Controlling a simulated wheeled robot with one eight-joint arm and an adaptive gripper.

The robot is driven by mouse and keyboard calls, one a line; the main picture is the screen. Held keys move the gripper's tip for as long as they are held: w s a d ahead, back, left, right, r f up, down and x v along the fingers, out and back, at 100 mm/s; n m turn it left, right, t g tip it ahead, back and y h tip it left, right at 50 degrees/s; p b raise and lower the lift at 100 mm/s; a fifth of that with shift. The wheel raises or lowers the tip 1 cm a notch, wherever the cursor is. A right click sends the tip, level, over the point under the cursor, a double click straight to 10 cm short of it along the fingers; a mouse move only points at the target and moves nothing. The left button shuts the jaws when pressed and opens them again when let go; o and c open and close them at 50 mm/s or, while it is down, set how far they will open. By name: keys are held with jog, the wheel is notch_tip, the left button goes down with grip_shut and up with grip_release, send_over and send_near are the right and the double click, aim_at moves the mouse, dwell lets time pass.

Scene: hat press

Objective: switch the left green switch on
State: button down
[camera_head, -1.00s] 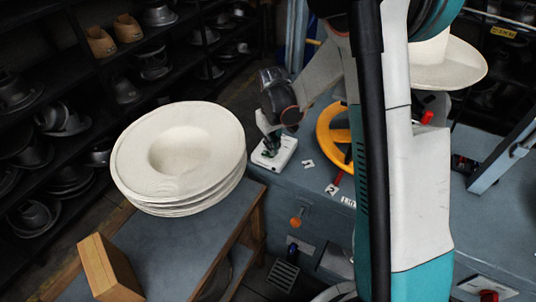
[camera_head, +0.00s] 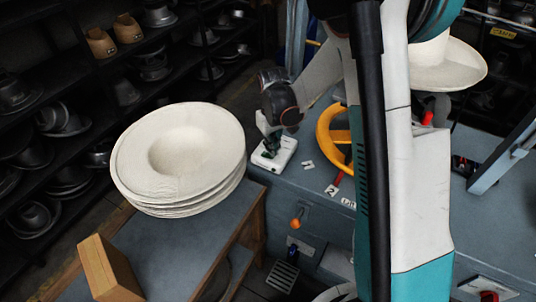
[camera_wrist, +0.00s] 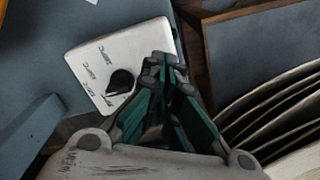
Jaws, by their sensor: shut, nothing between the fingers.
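A white control box (camera_head: 280,157) sits on the left corner of the blue-grey machine top. The wrist view shows the white box (camera_wrist: 92,52) with printed labels and a black rotary knob (camera_wrist: 121,81). My gripper (camera_head: 270,147) is over the box. In the wrist view my gripper's dark green fingers (camera_wrist: 165,66) are shut and empty, over the box's right edge, just right of the knob. Whether they touch the box is unclear.
A yellow handwheel (camera_head: 326,135) and a red lever (camera_head: 335,184) stand right of the box. An orange knob (camera_head: 296,224) is on the machine's front. A stack of cream hats (camera_head: 180,160) and a wooden block (camera_head: 108,270) rest on the side table (camera_head: 165,250).

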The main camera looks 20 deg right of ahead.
jog(key=shift+f+b, duration=0.85)
jog(key=shift+f, duration=0.25)
dwell(0.6)
jog(key=shift+r, duration=0.2)
jog(key=shift+r+p, duration=2.05)
jog(key=shift+r, duration=1.3)
jog(key=s+r+m+t+b, duration=0.1)
jog(key=s+r+t+b, duration=0.15)
jog(key=s+r, duration=0.95)
jog(key=s+r+m+t, duration=0.2)
jog(key=s+r+t, duration=0.2)
jog(key=s, duration=0.7)
jog(key=shift+s+t+b, duration=0.2)
jog(key=shift+t+b, duration=0.15)
